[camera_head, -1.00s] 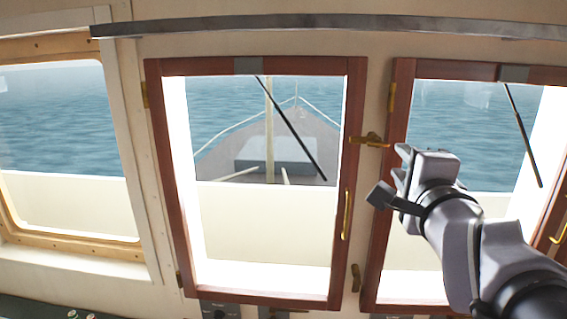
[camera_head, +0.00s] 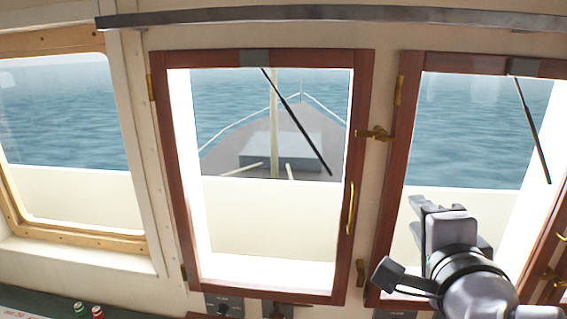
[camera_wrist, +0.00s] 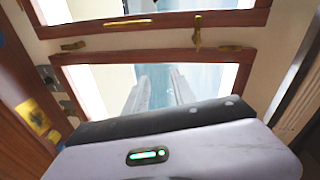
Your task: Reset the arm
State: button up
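My arm shows at the lower right of the head view, in front of the right-hand window (camera_head: 470,140). My gripper (camera_head: 428,212) is at its upper end, with grey fingers against the bright pane. In the wrist view, the two fingers of my gripper (camera_wrist: 158,80) reach away from the camera toward a window pane. A gap shows between them, and nothing is seen held there. The pale wrist housing with a green light fills the bottom of the wrist view. I cannot tell how far the fingers are from the glass.
A red-framed window (camera_head: 360,150) with a brass handle stands at the centre. A wood-framed window (camera_head: 65,110) is at the left. A dark rail (camera_head: 330,17) runs along the top. A dark console (camera_head: 40,305) with small knobs lies at the lower left.

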jog(key=s+a+f+n+g+y+b, duration=0.1)
jog(key=s+a+f+n+g+b, duration=0.15)
jog(key=f, duration=0.55)
jog(key=s+a+f+n+g+b, duration=0.15)
jog(key=f+b, duration=0.25)
jog(key=f, duration=0.4)
jog(key=s+a+f+n+g+y+b, duration=0.1)
jog(key=f+n+b, duration=0.2)
jog(key=f, duration=0.5)
jog(key=s+a+f+n+g+y+b, duration=0.2)
jog(key=s+a+f+n+b, duration=0.1)
jog(key=f, duration=0.4)
jog(key=s+a+f+n+g+y+b, duration=0.2)
jog(key=s+a+f+n+g+b, duration=0.1)
jog(key=s+a+f+n+b, duration=0.1)
notch_tip(320, 180, down, 3)
jog(key=shift+s+a+r+n, duration=0.1)
jog(key=shift+s+a+n, duration=0.35)
jog(key=shift+a, duration=0.65)
